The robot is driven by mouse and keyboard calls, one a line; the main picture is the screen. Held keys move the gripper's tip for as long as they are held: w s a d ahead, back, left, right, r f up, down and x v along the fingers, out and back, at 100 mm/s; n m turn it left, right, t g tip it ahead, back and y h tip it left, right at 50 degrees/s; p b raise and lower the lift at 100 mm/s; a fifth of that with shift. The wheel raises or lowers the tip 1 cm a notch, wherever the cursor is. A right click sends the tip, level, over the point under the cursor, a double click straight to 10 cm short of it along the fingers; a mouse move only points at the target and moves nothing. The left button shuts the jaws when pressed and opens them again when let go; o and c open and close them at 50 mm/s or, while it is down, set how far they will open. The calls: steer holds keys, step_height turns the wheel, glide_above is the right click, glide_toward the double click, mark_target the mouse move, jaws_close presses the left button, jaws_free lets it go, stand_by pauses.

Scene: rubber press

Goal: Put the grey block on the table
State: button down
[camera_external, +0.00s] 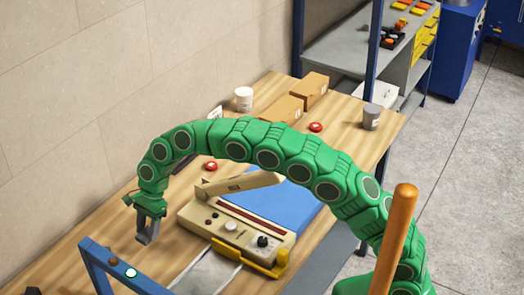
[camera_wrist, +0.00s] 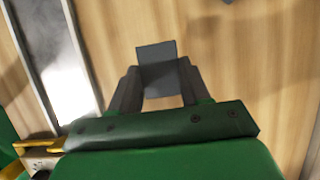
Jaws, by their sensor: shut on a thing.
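My gripper (camera_external: 149,229) hangs at the end of the green arm, over the wooden table (camera_external: 80,250), left of the beige press. In the wrist view my gripper (camera_wrist: 158,88) is shut on the grey block (camera_wrist: 156,55), a flat square-ended dark grey piece reaching past the fingertips. In the external view the block (camera_external: 146,238) is small and hard to tell from the fingers. Bare wood lies below it in the wrist view. I cannot tell for sure whether the block touches the table.
The press (camera_external: 240,230) with a blue plate (camera_external: 290,203) stands right of my gripper. A blue frame (camera_external: 98,262) is near, front left. A metal tray (camera_external: 207,272) lies before the press. Cardboard boxes (camera_external: 283,109), a white container (camera_external: 243,98) and a grey cup (camera_external: 371,117) stand farther back.

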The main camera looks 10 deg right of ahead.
mark_target(136, 237)
steer(key=shift+w+a+f, duration=0.15)
steer(key=shift+a+f, duration=0.15)
steer(key=shift+f, duration=0.15)
steer(key=shift+w+a+f, duration=0.15)
steer(key=shift+a+f, duration=0.1)
steer(key=shift+f, duration=0.2)
steer(key=shift+w+a+f, duration=0.35)
steer(key=shift+a+f, duration=0.35)
steer(key=shift+f, duration=1.65)
steer(key=shift+f, duration=0.15)
steer(key=c, duration=0.5)
jaws_free()
steer(key=v, duration=1.2)
steer(key=shift+r, duration=0.2)
